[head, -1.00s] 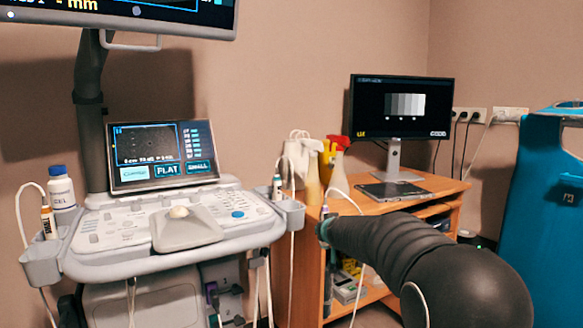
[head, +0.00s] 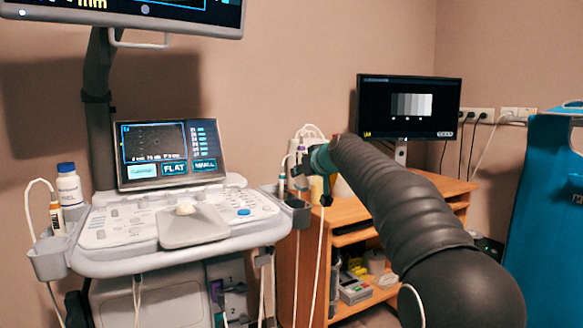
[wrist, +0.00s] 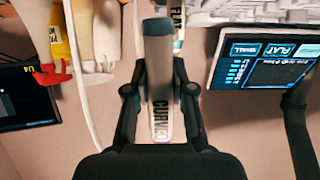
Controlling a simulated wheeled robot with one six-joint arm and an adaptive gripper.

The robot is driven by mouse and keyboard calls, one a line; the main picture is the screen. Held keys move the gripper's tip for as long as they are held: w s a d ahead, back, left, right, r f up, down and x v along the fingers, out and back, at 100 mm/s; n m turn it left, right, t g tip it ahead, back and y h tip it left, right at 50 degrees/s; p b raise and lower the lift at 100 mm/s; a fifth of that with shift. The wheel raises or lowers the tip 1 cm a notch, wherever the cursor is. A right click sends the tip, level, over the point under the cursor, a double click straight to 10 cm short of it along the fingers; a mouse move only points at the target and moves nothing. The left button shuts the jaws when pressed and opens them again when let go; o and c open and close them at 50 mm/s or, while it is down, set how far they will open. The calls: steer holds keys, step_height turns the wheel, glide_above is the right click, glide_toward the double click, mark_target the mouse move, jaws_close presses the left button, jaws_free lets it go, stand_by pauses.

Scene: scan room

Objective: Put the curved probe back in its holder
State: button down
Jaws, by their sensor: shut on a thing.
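The curved probe, a pale probe marked CURVED (wrist: 157,55), stands between the dark fingers of my gripper (wrist: 161,95) in the wrist view. My gripper is shut on it. In the head view my gripper (head: 306,172) is up at the right side of the ultrasound cart, and the probe (head: 301,149) shows only in part. The grey holder on the cart's right side (head: 299,214) is below and close to my gripper. The flat probe (head: 282,186) stands at that holder; its FLAT label also shows behind the curved probe in the wrist view (wrist: 178,18).
A left holder (head: 48,262) carries the small probe (head: 56,217) and a gel bottle (head: 69,187). The cart's tilted screen (head: 170,155) stands left of my gripper. A wooden desk (head: 345,215) with spray bottles and a monitor (head: 408,107) is behind my arm. Cables hang near the holder.

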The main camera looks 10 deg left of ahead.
mark_target(291, 205)
steer(key=shift+s+a+r+n, duration=0.15)
steer(key=shift+s+a+r, duration=0.15)
steer(key=shift+r, duration=0.25)
steer(key=shift+s+a+r+n, duration=0.15)
steer(key=shift+s+a+r, duration=0.15)
steer(key=shift+r, duration=0.25)
steer(key=shift+y, duration=0.3)
steer(key=shift+f+b, duration=5.1)
steer(key=shift+f, duration=0.45)
steer(key=shift+f, duration=0.1)
steer(key=c, duration=0.9)
jaws_free()
steer(key=v, duration=1.2)
